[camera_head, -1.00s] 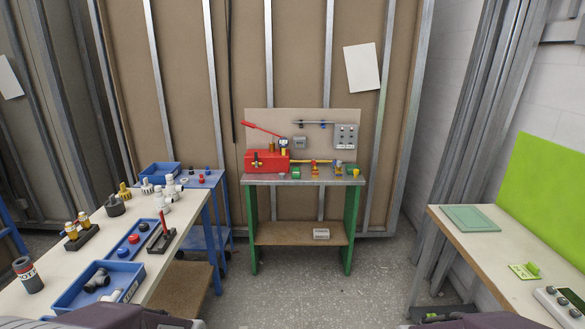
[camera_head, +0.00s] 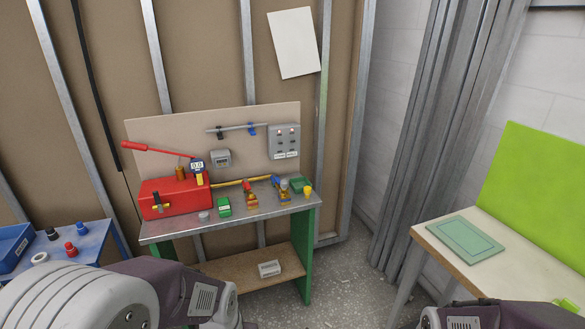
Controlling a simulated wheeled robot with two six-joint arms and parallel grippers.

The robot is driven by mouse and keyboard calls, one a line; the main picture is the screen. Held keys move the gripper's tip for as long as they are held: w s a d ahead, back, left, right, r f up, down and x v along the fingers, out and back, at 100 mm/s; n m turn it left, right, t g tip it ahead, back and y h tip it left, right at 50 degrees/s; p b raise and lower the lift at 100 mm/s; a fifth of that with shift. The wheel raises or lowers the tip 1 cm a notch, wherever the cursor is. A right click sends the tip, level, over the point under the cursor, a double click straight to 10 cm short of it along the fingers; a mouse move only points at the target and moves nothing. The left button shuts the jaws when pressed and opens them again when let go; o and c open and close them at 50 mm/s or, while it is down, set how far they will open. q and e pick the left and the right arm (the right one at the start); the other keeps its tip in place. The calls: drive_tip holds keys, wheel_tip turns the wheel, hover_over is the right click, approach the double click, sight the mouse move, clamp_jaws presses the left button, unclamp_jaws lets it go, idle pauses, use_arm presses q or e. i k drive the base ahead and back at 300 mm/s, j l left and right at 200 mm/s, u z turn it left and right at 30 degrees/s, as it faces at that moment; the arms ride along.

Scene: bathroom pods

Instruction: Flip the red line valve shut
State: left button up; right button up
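A brass-coloured valve with a red part (camera_head: 251,195) stands on the metal-topped bench (camera_head: 170,231) with green legs. It is small in the view, and I cannot tell how its handle is set. A similar brass valve with a blue part (camera_head: 282,190) stands to its right. A red box-shaped unit with a long red lever (camera_head: 173,197) sits at the left of the bench top, with a yellow hose running from it toward the valves. Parts of my two arms show along the bottom edge, away from the valves. Neither gripper shows.
A small green block (camera_head: 224,206) and a yellow piece (camera_head: 308,192) are on the bench. A grey control box (camera_head: 284,141) hangs on the backboard. A blue table (camera_head: 80,262) stands left, a pale table with a green mat (camera_head: 464,241) right. Open floor lies between.

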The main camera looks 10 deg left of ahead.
sight(247, 184)
drive_tip(key=i+j, duration=0.15)
drive_tip(key=j, duration=0.2)
drive_tip(key=i+j, duration=0.15)
drive_tip(key=j, duration=0.15)
drive_tip(key=i+j+z, duration=0.1)
drive_tip(key=j, duration=0.25)
drive_tip(key=i+j, duration=0.2)
drive_tip(key=j, duration=0.15)
drive_tip(key=i+j, duration=0.15)
drive_tip(key=j, duration=0.6)
drive_tip(key=u, duration=0.05)
